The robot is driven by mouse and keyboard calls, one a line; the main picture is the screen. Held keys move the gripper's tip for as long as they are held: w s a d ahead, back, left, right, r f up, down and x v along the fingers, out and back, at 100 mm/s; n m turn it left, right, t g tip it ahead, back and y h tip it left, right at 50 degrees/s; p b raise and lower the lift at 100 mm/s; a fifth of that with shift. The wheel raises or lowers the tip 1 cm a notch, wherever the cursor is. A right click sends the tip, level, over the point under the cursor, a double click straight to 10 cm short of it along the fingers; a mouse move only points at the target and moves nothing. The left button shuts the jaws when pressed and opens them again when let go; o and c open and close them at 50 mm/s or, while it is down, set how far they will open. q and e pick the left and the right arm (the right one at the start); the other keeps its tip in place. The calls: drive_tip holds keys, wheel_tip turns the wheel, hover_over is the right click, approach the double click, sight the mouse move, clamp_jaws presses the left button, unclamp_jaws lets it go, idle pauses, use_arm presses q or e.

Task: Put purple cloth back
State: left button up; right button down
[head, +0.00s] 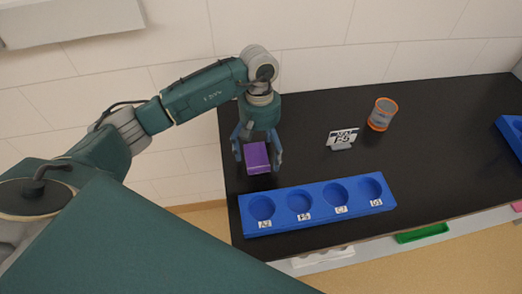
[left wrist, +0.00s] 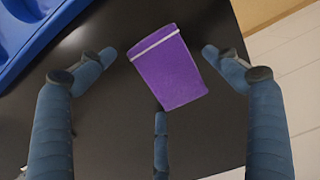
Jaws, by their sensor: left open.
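The purple cloth (head: 256,157) is a folded, block-like piece on the black counter, near its left end. In the left wrist view the purple cloth (left wrist: 170,68) shows a pale stripe near one edge. My left gripper (head: 258,152) points down over it, with its fingers spread on either side. In the left wrist view the left gripper (left wrist: 165,75) is open, with gaps between the side fingertips and the cloth. A third finger reaches close to the cloth's lower edge; I cannot tell if it touches. My right gripper is not in view.
A blue tray (head: 281,222) with several round, labelled wells lies in front of the cloth. Another blue container (head: 511,135) is at the right edge. The black counter (head: 440,150) is clear at centre right.

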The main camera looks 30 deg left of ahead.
sight(260, 150)
use_arm(q)
drive_tip(key=shift+r, duration=0.2)
drive_tip(key=shift+w+r, duration=0.1)
drive_tip(key=shift+r, duration=0.15)
wheel_tip(260, 150, up, 11)
drive_tip(key=b, duration=0.2)
drive_tip(key=shift+w+a+r+b, duration=0.15)
drive_tip(key=shift+w+a+b, duration=0.2)
drive_tip(key=shift+w+a, duration=0.1)
